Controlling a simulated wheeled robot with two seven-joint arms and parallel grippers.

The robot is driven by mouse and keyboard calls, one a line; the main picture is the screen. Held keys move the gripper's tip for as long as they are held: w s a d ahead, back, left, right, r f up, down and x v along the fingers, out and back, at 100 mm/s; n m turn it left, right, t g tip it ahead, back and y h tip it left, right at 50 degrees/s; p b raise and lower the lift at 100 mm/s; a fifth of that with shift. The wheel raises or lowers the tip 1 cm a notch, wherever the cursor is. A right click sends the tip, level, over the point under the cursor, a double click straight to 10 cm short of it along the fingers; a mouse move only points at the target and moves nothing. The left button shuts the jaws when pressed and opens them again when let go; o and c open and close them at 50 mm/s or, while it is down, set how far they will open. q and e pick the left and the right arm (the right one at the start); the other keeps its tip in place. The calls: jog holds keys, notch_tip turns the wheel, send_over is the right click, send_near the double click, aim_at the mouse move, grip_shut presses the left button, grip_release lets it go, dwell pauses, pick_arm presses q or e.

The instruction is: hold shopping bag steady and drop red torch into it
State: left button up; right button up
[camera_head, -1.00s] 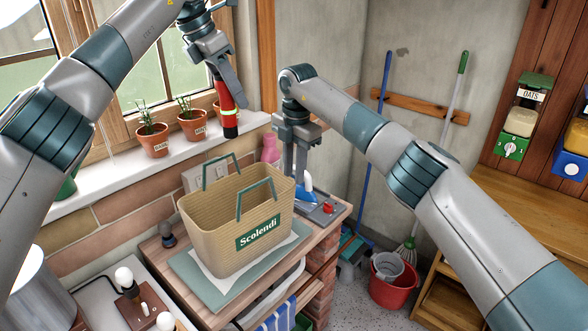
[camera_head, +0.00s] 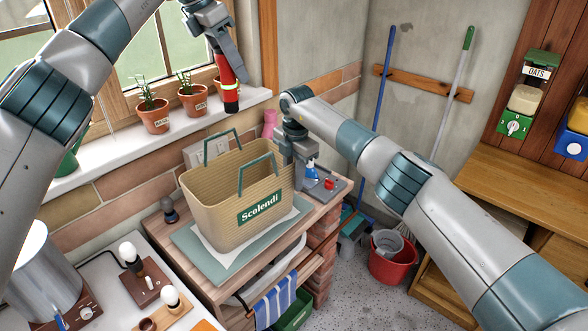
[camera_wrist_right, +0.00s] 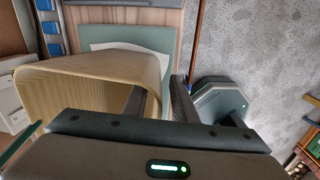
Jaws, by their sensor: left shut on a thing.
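The woven tan shopping bag (camera_head: 220,208), with green handles and a "Scolendi" label, stands upright on a green mat on the wooden bench. My left gripper (camera_head: 228,72) is shut on the red torch (camera_head: 229,94), which hangs dark end down, above and behind the bag by the window sill. My right gripper (camera_head: 293,178) is at the bag's right side. In the right wrist view the bag's wall (camera_wrist_right: 75,85) reaches between my right gripper's fingers (camera_wrist_right: 160,103), one inside the bag and one outside. They stand apart, with a gap showing.
A blue-handled item (camera_head: 311,171) and a grey block with a red knob (camera_head: 329,184) are right of the bag. Potted plants (camera_head: 153,115) line the sill. A small dark object (camera_head: 169,211) stands left of the bag. A red bucket (camera_head: 390,262) is on the floor.

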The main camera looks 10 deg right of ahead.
aim_at(229, 102)
jog(key=shift+f, duration=0.25)
jog(key=shift+c, duration=0.6)
grip_shut()
pick_arm(q)
jog(key=f, duration=0.2)
jog(key=a+f, duration=0.1)
jog(key=f, duration=0.5)
jog(key=shift+w+a, duration=0.1)
jog(key=shift+a, duration=0.3)
jog(key=shift+f, duration=0.15)
jog(key=shift+f, duration=0.15)
jog(key=shift+f, duration=2.85)
jog(key=o, duration=1.2)
